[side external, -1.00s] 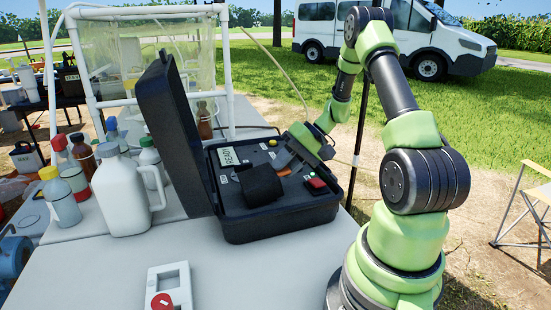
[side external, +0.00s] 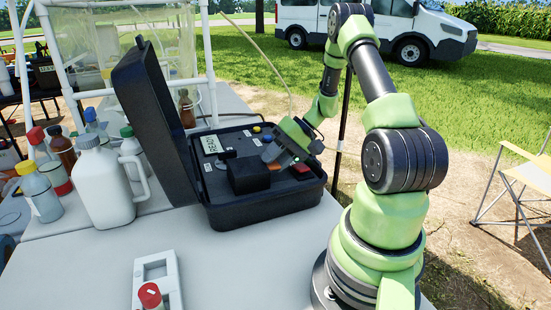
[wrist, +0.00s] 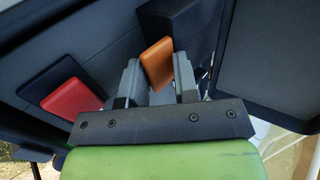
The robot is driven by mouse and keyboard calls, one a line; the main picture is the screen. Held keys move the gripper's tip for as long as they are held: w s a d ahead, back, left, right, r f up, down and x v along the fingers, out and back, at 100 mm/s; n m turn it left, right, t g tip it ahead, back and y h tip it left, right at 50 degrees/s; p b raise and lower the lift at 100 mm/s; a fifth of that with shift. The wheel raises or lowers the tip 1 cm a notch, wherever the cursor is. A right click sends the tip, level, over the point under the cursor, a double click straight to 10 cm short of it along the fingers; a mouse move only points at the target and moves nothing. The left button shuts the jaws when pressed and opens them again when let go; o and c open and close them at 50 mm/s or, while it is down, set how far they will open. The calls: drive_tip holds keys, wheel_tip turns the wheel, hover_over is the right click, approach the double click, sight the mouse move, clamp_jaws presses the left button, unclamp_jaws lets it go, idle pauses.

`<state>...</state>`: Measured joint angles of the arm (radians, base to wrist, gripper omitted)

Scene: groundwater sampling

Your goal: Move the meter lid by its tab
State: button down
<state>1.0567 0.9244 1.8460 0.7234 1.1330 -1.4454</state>
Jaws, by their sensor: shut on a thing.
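The meter is an open black case (side external: 262,207) on the table, with its big cover standing up at the left. A small dark lid (side external: 249,178) sits raised over the panel inside. The lid's orange tab (wrist: 157,62) shows between the fingers in the wrist view, with a dark part of the lid (wrist: 178,22) just beyond it. My gripper (side external: 272,154) reaches into the case from the right and is shut on the tab; it also shows in the wrist view (wrist: 158,85). The fingers hide most of the tab in the side view.
A red block (side external: 302,171) lies beside my gripper on the panel; a READY display (side external: 211,145) is at the back left. A white jug (side external: 103,188) and several bottles stand left of the case. A pale holder with a red-topped piece (side external: 150,295) is in front. The table between is clear.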

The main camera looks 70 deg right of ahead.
drive_tip(key=c, duration=1.2)
unclamp_jaws()
drive_tip(key=shift+a+f, duration=0.15)
drive_tip(key=shift+f, duration=0.25)
drive_tip(key=shift+c, duration=0.2)
drive_tip(key=v, duration=0.6)
drive_tip(key=shift+w+r, duration=0.1)
drive_tip(key=shift+r, duration=0.15)
wheel_tip(320, 180, up, 7)
drive_tip(key=shift+f, duration=0.2)
drive_tip(key=shift+w, duration=0.1)
drive_tip(key=w+a+r+n+g+h, duration=0.25)
drive_tip(key=a+r, duration=0.35)
drive_tip(key=a, duration=0.3)
drive_tip(key=s+a+r+n+t+h, duration=0.1)
drive_tip(key=s+a+r, duration=0.1)
drive_tip(key=s+a, duration=0.3)
drive_tip(key=s+a+r+n+t+h, duration=0.1)
drive_tip(key=s+a+r+t, duration=0.1)
drive_tip(key=a, duration=0.8)
drive_tip(key=s+r, duration=0.1)
drive_tip(key=s, duration=0.1)
drive_tip(key=shift+s+a+r, duration=0.2)
drive_tip(key=shift+s+a, duration=0.05)
drive_tip(key=shift+s, duration=0.1)
